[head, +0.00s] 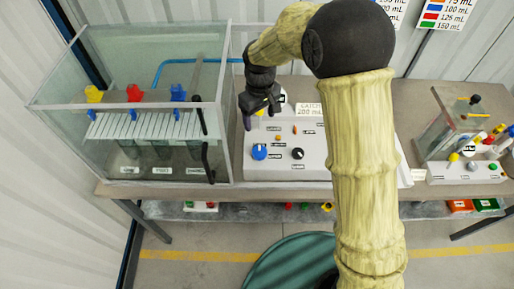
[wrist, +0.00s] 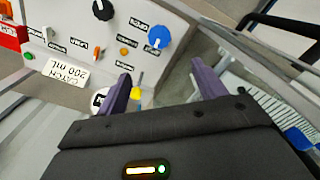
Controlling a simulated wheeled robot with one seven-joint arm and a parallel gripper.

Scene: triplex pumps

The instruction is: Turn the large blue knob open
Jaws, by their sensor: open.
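The large blue knob (head: 259,151) sits at the front left of the white control panel (head: 323,171). In the wrist view the blue knob (wrist: 159,37) is near the panel's edge, beyond the finger tips and apart from them. My gripper (head: 258,113) hangs over the back left part of the panel, behind the knob in the head view. In the wrist view my gripper (wrist: 163,76) has its two purple fingers spread wide. A small yellow part (wrist: 137,84) shows between them, not held. The direction the knob points cannot be made out.
A black knob (head: 297,153) sits right of the blue one. A glass tank (head: 223,60) with yellow, red and blue valves stands close on the left, with a black handle (head: 208,160). A "CATCH 200 mL" sign (head: 309,109) stands at the back. A smaller pump set (head: 468,172) is on the right.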

